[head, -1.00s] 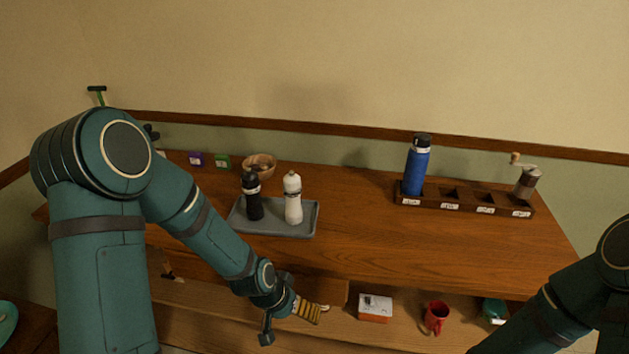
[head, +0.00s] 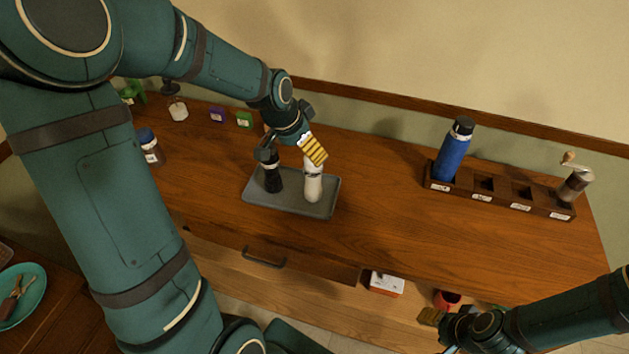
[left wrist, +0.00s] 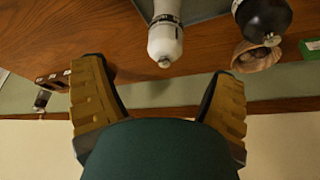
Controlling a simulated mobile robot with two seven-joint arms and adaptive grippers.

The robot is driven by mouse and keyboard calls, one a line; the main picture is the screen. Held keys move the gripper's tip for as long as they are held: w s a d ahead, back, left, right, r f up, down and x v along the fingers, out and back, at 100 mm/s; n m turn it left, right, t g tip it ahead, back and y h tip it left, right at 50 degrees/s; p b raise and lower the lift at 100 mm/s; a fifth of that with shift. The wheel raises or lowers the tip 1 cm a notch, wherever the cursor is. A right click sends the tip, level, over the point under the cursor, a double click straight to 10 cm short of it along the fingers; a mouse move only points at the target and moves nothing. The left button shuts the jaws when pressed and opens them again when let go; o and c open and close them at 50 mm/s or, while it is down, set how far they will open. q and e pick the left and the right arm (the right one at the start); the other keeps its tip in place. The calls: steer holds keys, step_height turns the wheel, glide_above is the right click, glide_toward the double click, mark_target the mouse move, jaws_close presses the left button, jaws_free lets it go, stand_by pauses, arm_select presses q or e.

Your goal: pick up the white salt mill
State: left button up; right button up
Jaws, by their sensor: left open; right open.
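The white salt mill (head: 313,184) stands upright on the grey tray (head: 290,207), right of a black mill (head: 273,180). My left gripper (head: 292,156) is open and empty just above the mills; its yellow-ridged finger hides the white mill's top in the head view. In the left wrist view the white mill (left wrist: 166,35) points its rounded cap toward the gap between my open fingers (left wrist: 158,78), still beyond the fingertips. The black mill (left wrist: 264,14) is at upper right there. My right gripper (head: 438,323) is low at the counter's front, partly hidden by its arm.
A blue bottle (head: 454,152) and a hand grinder (head: 574,187) stand in a dark compartment rack (head: 500,200) at right. Purple (head: 217,115) and green (head: 244,120) boxes sit behind the tray. The counter between tray and rack is clear.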

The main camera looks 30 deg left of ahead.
arm_select(q)
glide_above(313, 181)
steer(key=w+a, duration=0.1)
steer(key=w, duration=0.1)
steer(key=shift+f, duration=3.45)
steer(key=shift+s, duration=0.1)
steer(key=shift+c, duration=0.4)
steer(key=c, duration=1.3)
